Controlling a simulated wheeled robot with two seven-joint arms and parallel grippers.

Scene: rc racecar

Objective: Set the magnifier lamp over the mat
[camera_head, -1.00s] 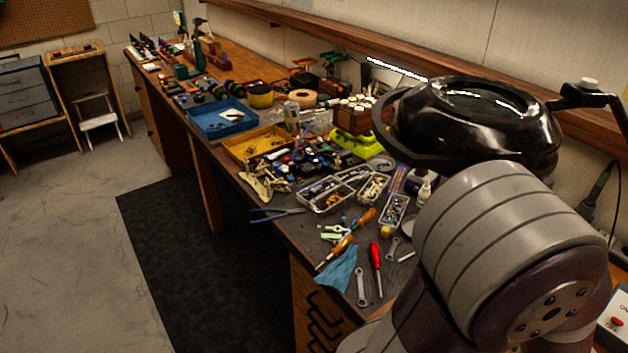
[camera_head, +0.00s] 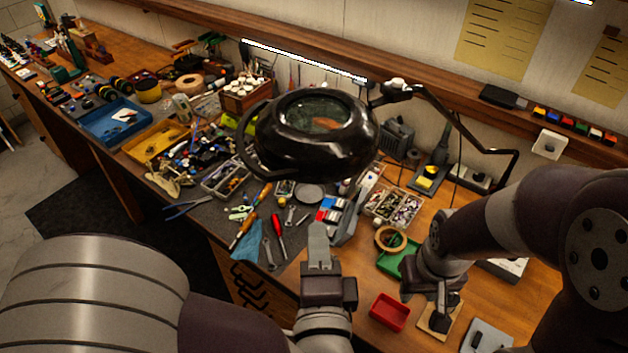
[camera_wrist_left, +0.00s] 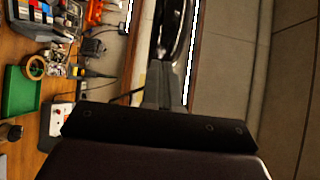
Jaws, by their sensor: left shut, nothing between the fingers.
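The magnifier lamp has a glossy black round head (camera_head: 352,142) with a glass lens and a handle loop on its left. It hangs above the bench, and its thin black arm (camera_head: 483,142) runs right. The dark grey mat (camera_head: 208,212) lies on the bench below and left, largely covered by tools. My left gripper (camera_head: 318,236) is shut and empty, below the lamp head and apart from it. In the left wrist view, its closed fingers (camera_wrist_left: 164,82) point toward a dark glossy part of the lamp (camera_wrist_left: 173,32). My right gripper (camera_head: 436,290) points down at the right; its fingers are unclear.
Trays, pliers, screwdrivers and parts crowd the bench. A red bin (camera_head: 390,312), green tray (camera_head: 400,262) and tape roll (camera_head: 391,239) lie near my right gripper. A wooden shelf edge (camera_head: 215,28) runs along the wall. Bare wood (camera_head: 350,265) shows between my arms.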

